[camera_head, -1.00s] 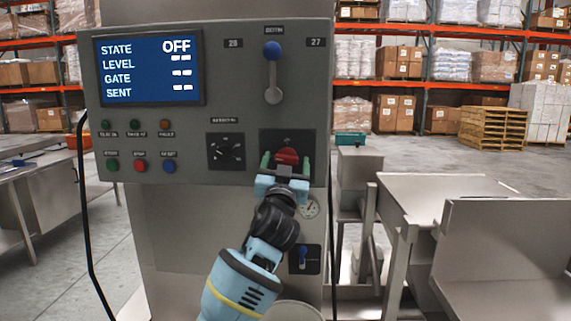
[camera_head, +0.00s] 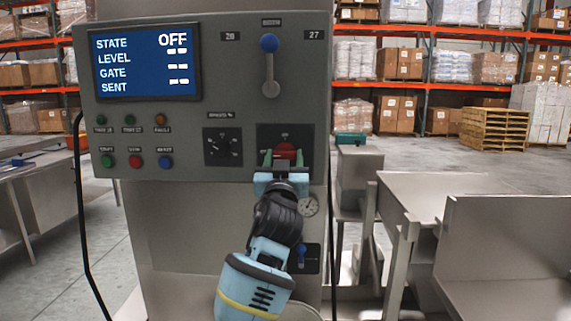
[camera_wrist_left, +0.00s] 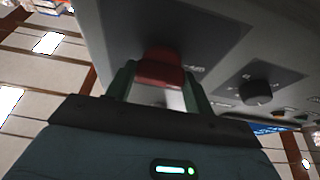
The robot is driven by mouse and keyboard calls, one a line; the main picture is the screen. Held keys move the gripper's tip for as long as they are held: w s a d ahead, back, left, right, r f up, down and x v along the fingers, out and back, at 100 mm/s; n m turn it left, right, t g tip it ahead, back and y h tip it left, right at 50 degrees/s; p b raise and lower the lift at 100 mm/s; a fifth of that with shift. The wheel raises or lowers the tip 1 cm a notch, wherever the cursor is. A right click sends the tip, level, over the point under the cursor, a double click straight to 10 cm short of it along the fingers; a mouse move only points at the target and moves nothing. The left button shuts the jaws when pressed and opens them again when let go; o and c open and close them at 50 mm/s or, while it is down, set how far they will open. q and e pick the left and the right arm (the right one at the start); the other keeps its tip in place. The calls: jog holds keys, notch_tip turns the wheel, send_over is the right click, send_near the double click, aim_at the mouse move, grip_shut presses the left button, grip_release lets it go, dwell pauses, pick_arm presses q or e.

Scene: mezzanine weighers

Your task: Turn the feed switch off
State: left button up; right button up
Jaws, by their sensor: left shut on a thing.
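The feed switch, a red rotary knob (camera_head: 285,151) on a dark plate, sits at the lower right of the grey control panel (camera_head: 215,60). My left gripper (camera_head: 283,158) is shut on the red knob, with one green finger on each side of it. The left wrist view shows the red knob (camera_wrist_left: 160,70) between the two fingers (camera_wrist_left: 161,84). The knob's pointer and most of its markings are hidden or too small to read. The screen (camera_head: 146,66) reads STATE OFF, with dashes for level, gate and sent. My right gripper is not in view.
A black selector dial (camera_head: 222,147) is left of the knob, and a blue-tipped lever (camera_head: 270,66) is above it. Below are a round gauge (camera_head: 308,205) and a small blue valve handle (camera_head: 301,256). A steel table (camera_head: 440,195) stands at right.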

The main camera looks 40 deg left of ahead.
pick_arm(q)
jog(key=o, duration=1)
jog(key=b+v, duration=0.1)
jog(key=v, duration=0.7)
jog(key=shift+r, duration=0.1)
